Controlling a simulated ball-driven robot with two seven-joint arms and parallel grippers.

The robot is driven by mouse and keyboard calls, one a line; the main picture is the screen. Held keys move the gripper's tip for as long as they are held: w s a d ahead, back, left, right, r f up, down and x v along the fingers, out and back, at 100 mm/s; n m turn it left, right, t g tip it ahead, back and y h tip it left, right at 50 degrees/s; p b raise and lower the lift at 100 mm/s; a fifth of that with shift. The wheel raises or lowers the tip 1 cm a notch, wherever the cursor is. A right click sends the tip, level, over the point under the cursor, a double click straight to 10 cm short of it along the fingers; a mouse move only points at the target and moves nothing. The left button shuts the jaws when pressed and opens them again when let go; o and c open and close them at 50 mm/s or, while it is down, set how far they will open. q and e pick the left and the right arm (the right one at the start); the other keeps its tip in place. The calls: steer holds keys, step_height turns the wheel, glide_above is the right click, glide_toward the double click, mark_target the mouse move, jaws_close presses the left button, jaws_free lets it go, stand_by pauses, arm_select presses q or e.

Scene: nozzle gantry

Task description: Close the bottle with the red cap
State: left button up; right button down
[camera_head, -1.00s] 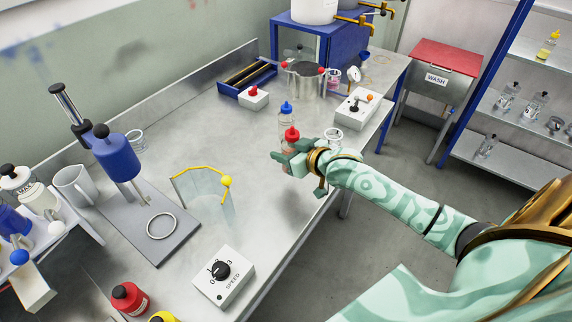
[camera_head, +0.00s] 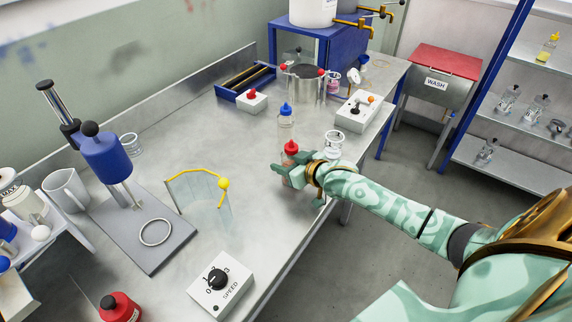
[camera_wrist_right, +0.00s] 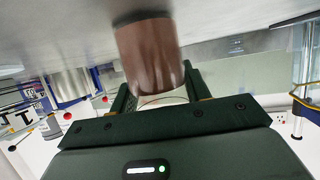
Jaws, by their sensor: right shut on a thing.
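My right gripper (camera_head: 292,177) is over the front right part of the bench, shut on a brownish bottle. In the right wrist view the bottle (camera_wrist_right: 150,55) is a blurred brown cylinder between the fingers, its far end close to the grey bench surface. In the head view the red cap (camera_head: 291,147) shows at the top of the held bottle, just above the fingers. The fingers hide most of the bottle, and I cannot tell how tightly the cap sits. My left gripper is not in view.
A clear bottle with a blue cap (camera_head: 286,116) stands just behind the gripper. A glass beaker (camera_head: 334,143) is to its right. A yellow-edged clear screen (camera_head: 200,195) stands left, and a speed box (camera_head: 220,280) at the front. The bench between is clear.

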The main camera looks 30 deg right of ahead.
steer(key=c, duration=0.7)
jaws_free()
steer(key=shift+s+r, duration=0.15)
steer(key=shift+r, duration=0.05)
steer(key=p+v, duration=0.4)
steer(key=v, duration=0.7)
steer(key=shift+s+d+r, duration=0.1)
steer(key=shift+s, duration=0.25)
